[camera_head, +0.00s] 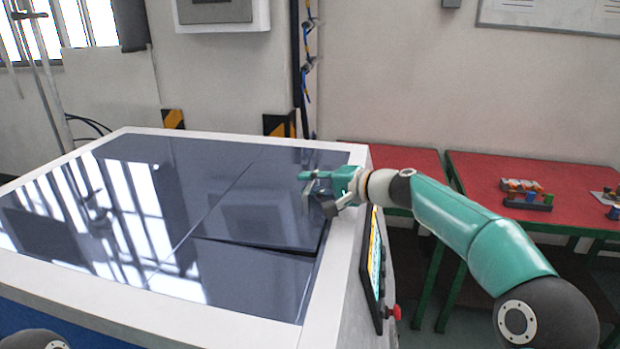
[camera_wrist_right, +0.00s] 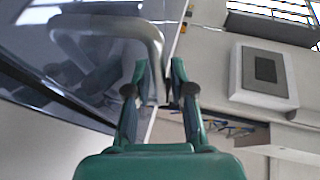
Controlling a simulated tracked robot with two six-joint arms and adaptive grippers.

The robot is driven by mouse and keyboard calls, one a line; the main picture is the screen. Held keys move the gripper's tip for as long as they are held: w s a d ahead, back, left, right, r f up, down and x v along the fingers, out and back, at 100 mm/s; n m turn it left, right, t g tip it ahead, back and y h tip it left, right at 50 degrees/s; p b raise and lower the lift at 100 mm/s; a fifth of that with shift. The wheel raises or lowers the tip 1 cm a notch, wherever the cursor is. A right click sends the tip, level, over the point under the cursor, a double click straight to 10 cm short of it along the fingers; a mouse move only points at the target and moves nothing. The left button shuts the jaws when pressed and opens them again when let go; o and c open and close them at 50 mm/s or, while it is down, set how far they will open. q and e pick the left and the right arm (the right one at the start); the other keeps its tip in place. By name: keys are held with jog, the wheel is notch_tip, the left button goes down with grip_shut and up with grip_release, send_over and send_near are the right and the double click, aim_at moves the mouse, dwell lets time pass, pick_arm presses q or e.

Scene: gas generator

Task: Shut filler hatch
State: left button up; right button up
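The filler hatch (camera_head: 262,205) is a dark glossy panel in the top of the white-framed generator (camera_head: 335,290). Its near edge stands slightly above the surrounding surface, with a dark gap below. My right gripper (camera_head: 308,188) is over the hatch's right side, at a grey handle. In the right wrist view the bent grey handle (camera_wrist_right: 105,24) runs down to my right gripper (camera_wrist_right: 160,68). Its fingers are parted, with the handle's end at or between them; firm contact cannot be made out. My left gripper is out of view.
A control panel with a red knob (camera_head: 394,312) is on the generator's right side. Red tables (camera_head: 480,180) stand at the right, one with small parts on it. A grey-white wall box (camera_head: 222,14) hangs behind. The space above the generator's left half is clear.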

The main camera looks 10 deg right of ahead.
jog(key=shift+w+a, duration=0.1)
jog(key=shift+a, duration=0.05)
jog(key=shift+c, duration=0.2)
grip_shut()
jog(key=f+b, duration=0.2)
jog(key=b, duration=0.1)
jog(key=shift+d+f, duration=0.2)
